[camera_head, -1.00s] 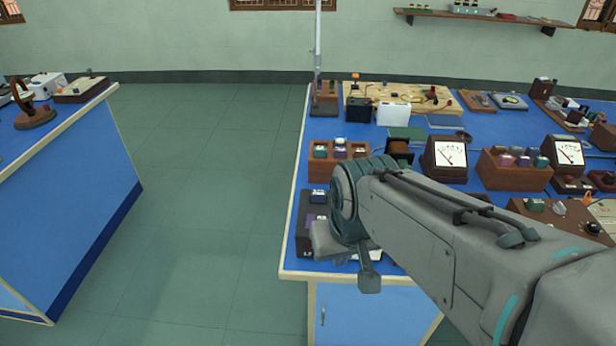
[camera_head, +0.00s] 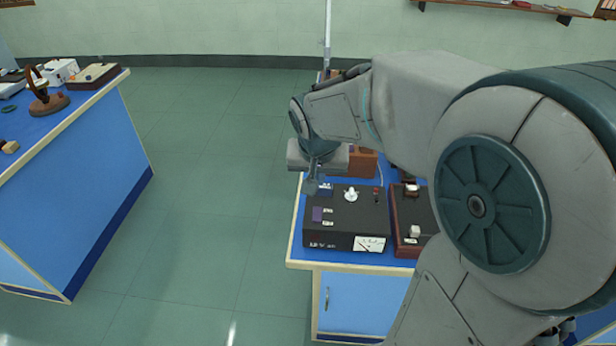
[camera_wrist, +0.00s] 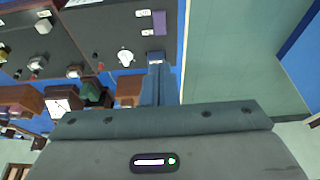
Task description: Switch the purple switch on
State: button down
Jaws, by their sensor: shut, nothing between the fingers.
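The purple switch (camera_head: 317,214) is a small block on the left part of the top of a black instrument box (camera_head: 345,225) with a white knob. It also shows in the wrist view (camera_wrist: 160,22), near the box's edge, with white labels beside it. My gripper (camera_head: 312,187) is shut and empty, pointing down over the back left of the box. In the wrist view its dark blue fingers (camera_wrist: 157,70) end beside a blue block with a white label (camera_wrist: 155,57), apart from the purple switch. I cannot tell whether the fingertips touch the box.
A brown-sided box (camera_head: 412,225) with white knobs stands close on the right. The blue bench's left edge (camera_head: 296,225) is close to the black box, with open floor (camera_head: 215,180) beyond. Another bench (camera_head: 95,160) stands at far left. My arm hides much of the bench.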

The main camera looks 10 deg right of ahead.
aim_at(318, 210)
jog(key=shift+w, duration=0.15)
jog(key=shift+f, duration=0.1)
jog(key=x, duration=0.9)
jog(key=p+x, duration=0.1)
jog(key=x, duration=0.3)
jog(key=shift+s+f, duration=0.25)
jog(key=shift+f, duration=0.25)
